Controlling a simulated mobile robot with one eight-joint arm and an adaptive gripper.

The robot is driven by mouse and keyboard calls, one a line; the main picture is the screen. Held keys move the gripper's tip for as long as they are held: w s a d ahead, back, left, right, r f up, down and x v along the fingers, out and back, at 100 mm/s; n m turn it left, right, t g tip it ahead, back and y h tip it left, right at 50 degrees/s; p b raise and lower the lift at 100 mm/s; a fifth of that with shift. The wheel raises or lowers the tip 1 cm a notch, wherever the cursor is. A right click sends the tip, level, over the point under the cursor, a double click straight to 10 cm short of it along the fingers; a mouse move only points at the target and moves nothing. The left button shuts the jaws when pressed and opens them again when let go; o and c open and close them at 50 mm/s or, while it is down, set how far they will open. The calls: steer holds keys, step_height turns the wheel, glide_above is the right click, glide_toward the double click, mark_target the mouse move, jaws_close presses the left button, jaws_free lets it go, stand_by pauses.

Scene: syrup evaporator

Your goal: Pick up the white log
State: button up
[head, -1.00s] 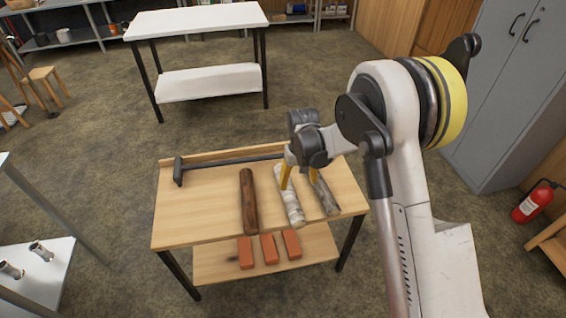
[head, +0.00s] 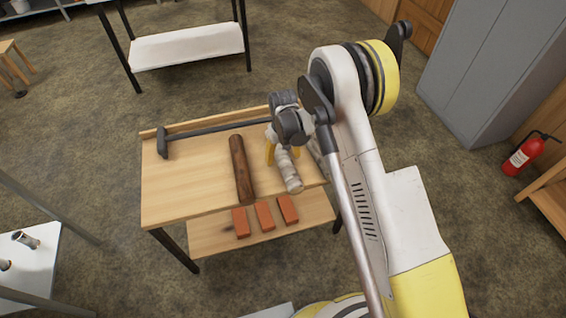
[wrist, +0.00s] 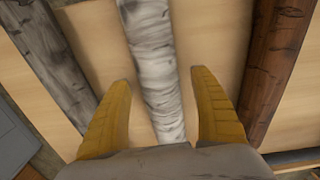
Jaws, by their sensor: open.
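The white log (head: 289,172) lies lengthwise on the wooden table, the brown log to its left and a grey log to its right in the head view. In the wrist view the white log (wrist: 154,65) runs between the two yellow fingers of my gripper (wrist: 160,85). The fingers are open, one on each side, with bare table showing between each finger and the log. In the head view my gripper (head: 283,155) is over the far part of the white log, and my wrist hides that end.
The brown log (head: 242,170) and the grey log (wrist: 50,55) lie close on either side. A long-handled dark tool (head: 215,130) lies along the table's back. Several red bricks (head: 264,216) rest on the lower shelf. A fire extinguisher (head: 528,155) stands at right.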

steer(key=shift+f, duration=0.7)
steer(key=shift+r, duration=0.1)
steer(key=c, duration=1.6)
steer(key=shift+o, duration=0.2)
